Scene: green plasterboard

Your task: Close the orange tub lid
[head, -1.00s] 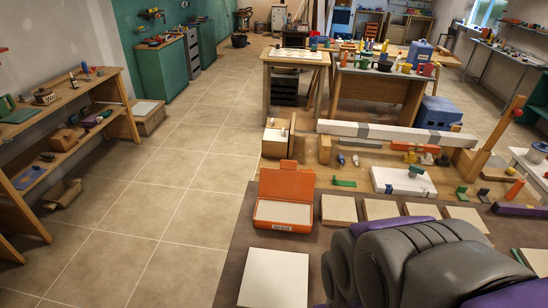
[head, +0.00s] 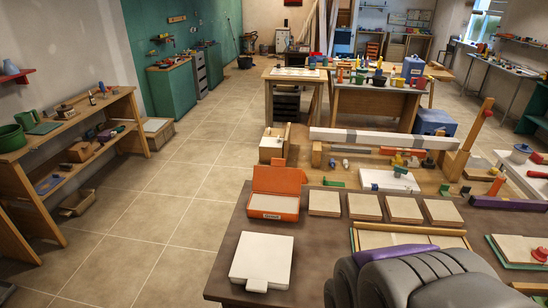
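The orange tub (head: 274,214) sits on the dark brown bench top, left of centre in the head view. Its orange lid (head: 277,181) stands raised along the far side, so the tub is open. A pale, flat surface shows inside the tub, and a small label is on its front. A dark grey, ribbed part of my arm fills the lower right. My gripper's fingers are not seen, and nothing of mine touches the tub or lid.
A white box (head: 262,258) lies in front of the tub near the bench's left edge. Several pale square panels (head: 324,203) lie in a row to its right. A purple object (head: 395,253) is beside my arm. Open tiled floor (head: 150,235) lies to the left.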

